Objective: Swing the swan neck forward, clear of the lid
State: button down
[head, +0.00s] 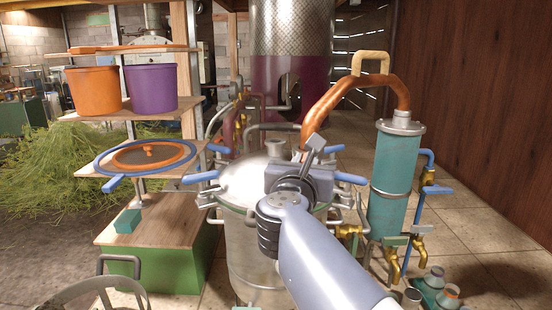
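The copper swan neck (333,97) arches from the top of the teal condenser (394,165) toward the left. A tan loop handle (371,60) stands on its crest. Its lower left end comes down behind my gripper, so I cannot tell whether it touches the lid. The steel pot's lid (243,178) has a short grey outlet (275,146) on top, which shows to the left of the copper end. My gripper (313,150) is over the right part of the lid, apart from the tan handle. The arm hides its fingers in part; nothing is visibly held.
Blue-handled clamps (350,179) stick out around the lid's rim. Brass taps (420,247) and a blue pipe (428,190) are beside the condenser. Shelves with orange (93,91) and purple buckets (151,89) stand at left. The tiled floor at right is mostly clear.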

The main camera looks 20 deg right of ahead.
jog(key=shift+s+d+r, duration=0.2)
jog(key=shift+s+d, duration=0.15)
jog(key=shift+s, duration=0.3)
jog(key=c, duration=1.3)
grip_release()
jog(key=shift+d, duration=0.1)
jog(key=shift+c, duration=0.2)
jog(key=shift+f, duration=0.2)
